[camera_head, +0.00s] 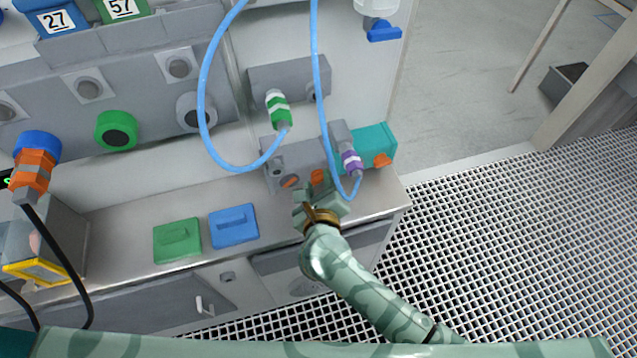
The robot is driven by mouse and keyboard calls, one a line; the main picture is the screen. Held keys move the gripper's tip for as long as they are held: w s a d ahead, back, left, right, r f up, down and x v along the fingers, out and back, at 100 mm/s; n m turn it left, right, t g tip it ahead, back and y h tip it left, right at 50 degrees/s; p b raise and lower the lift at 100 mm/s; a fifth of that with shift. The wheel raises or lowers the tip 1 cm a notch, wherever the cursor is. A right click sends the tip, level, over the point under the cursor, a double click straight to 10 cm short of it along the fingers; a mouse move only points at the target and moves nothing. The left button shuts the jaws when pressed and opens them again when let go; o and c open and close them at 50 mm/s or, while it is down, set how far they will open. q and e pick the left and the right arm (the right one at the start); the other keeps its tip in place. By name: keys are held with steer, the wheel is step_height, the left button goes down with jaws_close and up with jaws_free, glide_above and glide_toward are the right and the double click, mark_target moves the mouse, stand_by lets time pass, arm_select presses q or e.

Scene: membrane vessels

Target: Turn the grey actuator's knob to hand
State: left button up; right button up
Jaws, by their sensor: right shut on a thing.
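The grey actuator (292,157) is a grey box on the steel bench, below the wall panel. An orange slanted mark (290,181) shows on its front, and an orange knob (317,177) is at its right end. My right gripper (314,190) reaches in from the lower right and is shut on the orange knob. The fingers partly cover the knob, so how far it is turned cannot be told. My left gripper is not in view.
A teal actuator (377,142) with its own orange knob (382,160) stands close on the right. A purple-banded connector (351,162) on a blue hose hangs beside my gripper. Green (177,240) and blue (233,226) blocks lie on the bench to the left.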

steer(key=shift+f, duration=0.1)
steer(key=o, duration=1)
steer(key=shift+s, duration=0.1)
steer(key=p+v, duration=0.3)
steer(key=v, duration=1.3)
